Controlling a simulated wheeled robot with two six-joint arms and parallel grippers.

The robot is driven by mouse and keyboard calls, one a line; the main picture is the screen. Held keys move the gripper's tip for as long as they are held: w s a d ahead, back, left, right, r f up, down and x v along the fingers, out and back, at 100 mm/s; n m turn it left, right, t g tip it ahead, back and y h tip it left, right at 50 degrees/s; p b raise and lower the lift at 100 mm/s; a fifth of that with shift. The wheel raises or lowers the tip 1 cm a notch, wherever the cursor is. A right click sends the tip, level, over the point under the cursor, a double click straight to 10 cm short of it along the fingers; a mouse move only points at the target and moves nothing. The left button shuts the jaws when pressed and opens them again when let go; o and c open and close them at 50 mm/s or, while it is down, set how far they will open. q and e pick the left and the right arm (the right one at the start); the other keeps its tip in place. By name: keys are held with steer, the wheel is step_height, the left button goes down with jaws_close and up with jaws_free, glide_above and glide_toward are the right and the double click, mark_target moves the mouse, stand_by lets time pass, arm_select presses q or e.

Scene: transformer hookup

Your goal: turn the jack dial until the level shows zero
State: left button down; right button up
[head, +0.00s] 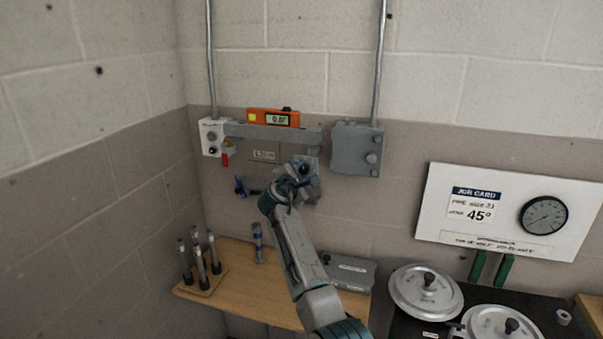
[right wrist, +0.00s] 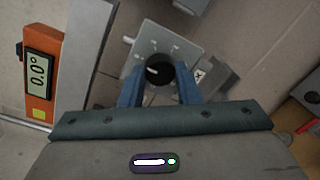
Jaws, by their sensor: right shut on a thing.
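The jack dial (right wrist: 158,71) is a dark round knob with a pale mark, on a grey plate with small ticks. My right gripper (right wrist: 160,84) has its two blue fingers on either side of the dial and is shut on it. In the head view the right gripper (head: 298,178) is at the dial on the wall, partly covering it. The orange digital level (head: 272,118) lies along the grey bar. My left gripper is in neither view.
A white box with a red-tipped part (head: 212,137) is left of the bar, and a grey box (head: 357,148) is right of it. Below are a wooden shelf (head: 222,259) with upright tools, a job card board (head: 505,212) and round metal lids (head: 426,291).

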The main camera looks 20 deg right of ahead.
steer(key=shift+f, duration=0.15)
steer(key=o, duration=1)
steer(key=shift+c, duration=0.2)
steer(key=shift+a, duration=0.1)
steer(key=b+v, duration=0.4)
steer(key=v, duration=0.6)
steer(key=shift+s+a+b, duration=0.2)
steer(key=shift+s+b, duration=0.1)
steer(key=shift+b, duration=0.05)
